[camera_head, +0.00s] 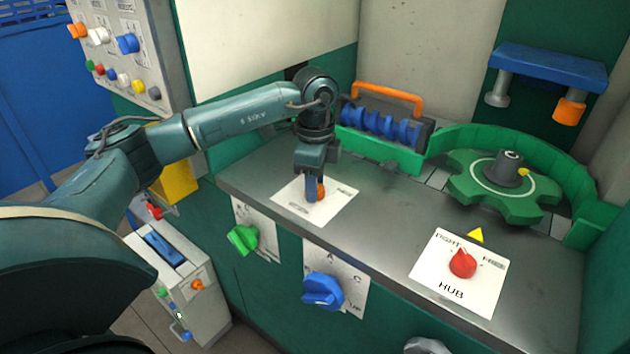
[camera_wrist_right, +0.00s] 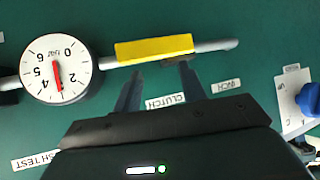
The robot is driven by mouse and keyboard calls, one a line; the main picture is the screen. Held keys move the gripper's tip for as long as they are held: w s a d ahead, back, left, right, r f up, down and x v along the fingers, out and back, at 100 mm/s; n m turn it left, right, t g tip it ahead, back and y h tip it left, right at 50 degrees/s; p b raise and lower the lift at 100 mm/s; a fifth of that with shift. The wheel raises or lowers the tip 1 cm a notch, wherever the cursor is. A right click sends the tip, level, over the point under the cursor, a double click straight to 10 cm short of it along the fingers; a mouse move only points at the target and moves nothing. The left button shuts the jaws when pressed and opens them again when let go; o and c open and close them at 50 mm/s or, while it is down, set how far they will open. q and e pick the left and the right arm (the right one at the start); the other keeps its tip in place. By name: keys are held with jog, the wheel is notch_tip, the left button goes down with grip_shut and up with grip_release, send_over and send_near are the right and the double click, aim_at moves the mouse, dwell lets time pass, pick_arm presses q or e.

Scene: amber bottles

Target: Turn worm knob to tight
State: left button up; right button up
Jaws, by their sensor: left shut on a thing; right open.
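The orange worm knob (camera_head: 320,190) sits on a white label plate (camera_head: 335,205) on the grey bench top, in front of the blue worm (camera_head: 380,125). My left gripper (camera_head: 314,192) comes down from above and is shut on this knob. The fingers hide most of the knob, so its pointing direction cannot be told, and the plate's lettering is too small to read. My right gripper (camera_wrist_right: 160,70) shows only in the right wrist view. It is open, with its fingertips near a yellow sleeve (camera_wrist_right: 155,48) on a grey bar; contact cannot be told.
A red hub knob (camera_head: 462,264) stands on its plate at the right, near a green toothed wheel (camera_head: 480,180). Green (camera_head: 242,238) and blue (camera_head: 322,290) knobs are on the bench front. A round gauge (camera_wrist_right: 45,55) is left of the yellow sleeve.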

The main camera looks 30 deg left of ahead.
pick_arm(q)
jog(key=o, duration=1)
pick_arm(e)
jog(key=shift+s+d, duration=0.1)
jog(key=shift+d, duration=0.05)
pick_arm(q)
jog(key=shift+r, duration=0.1)
notch_tip(320, 180, up, 13)
jog(key=shift+b, duration=0.4)
pick_arm(e)
jog(key=shift+f, duration=0.1)
